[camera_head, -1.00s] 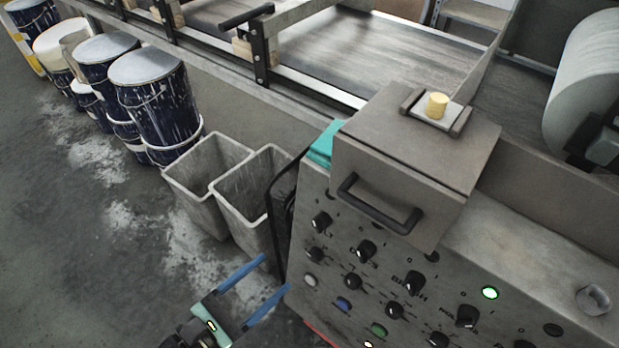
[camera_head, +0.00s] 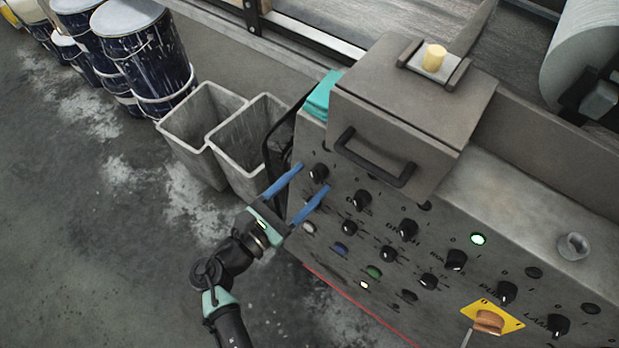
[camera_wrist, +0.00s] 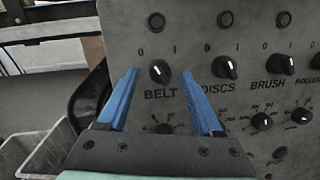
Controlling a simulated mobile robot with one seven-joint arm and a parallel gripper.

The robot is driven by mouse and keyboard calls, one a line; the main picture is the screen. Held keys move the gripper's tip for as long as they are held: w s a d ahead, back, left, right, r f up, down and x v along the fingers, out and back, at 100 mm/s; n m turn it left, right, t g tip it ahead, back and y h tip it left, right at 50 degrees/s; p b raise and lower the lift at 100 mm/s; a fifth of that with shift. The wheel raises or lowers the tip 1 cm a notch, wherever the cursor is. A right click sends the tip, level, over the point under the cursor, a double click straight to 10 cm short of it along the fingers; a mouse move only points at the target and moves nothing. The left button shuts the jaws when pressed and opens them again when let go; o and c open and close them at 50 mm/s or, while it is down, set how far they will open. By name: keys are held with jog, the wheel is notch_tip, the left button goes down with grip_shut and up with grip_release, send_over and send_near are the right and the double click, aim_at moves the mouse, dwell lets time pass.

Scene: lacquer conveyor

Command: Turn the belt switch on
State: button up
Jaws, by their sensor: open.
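The belt switch (camera_wrist: 160,72) is a round black knob with a white mark, above the word BELT, with 0 at its upper left and 1 at its upper right. Its mark seems to lean toward 0. The lamp (camera_wrist: 156,21) above it is dark. My gripper (camera_head: 311,180) is open, its two blue fingers pointing at the panel's left end. In the wrist view the fingertips frame the belt knob, one on each side. I cannot tell whether they touch it. The belt knob (camera_head: 318,173) also shows between the fingertips in the head view.
The discs knob (camera_wrist: 225,67) and brush knob (camera_wrist: 280,64) sit to the right. A grey box with a dark handle (camera_head: 375,158) juts out above the panel. Grey bins (camera_head: 203,130) stand left of the panel. A yellow plate with an orange knob (camera_head: 489,321) is lower right.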

jog(key=shift+w+d, duration=0.45)
grip_shut()
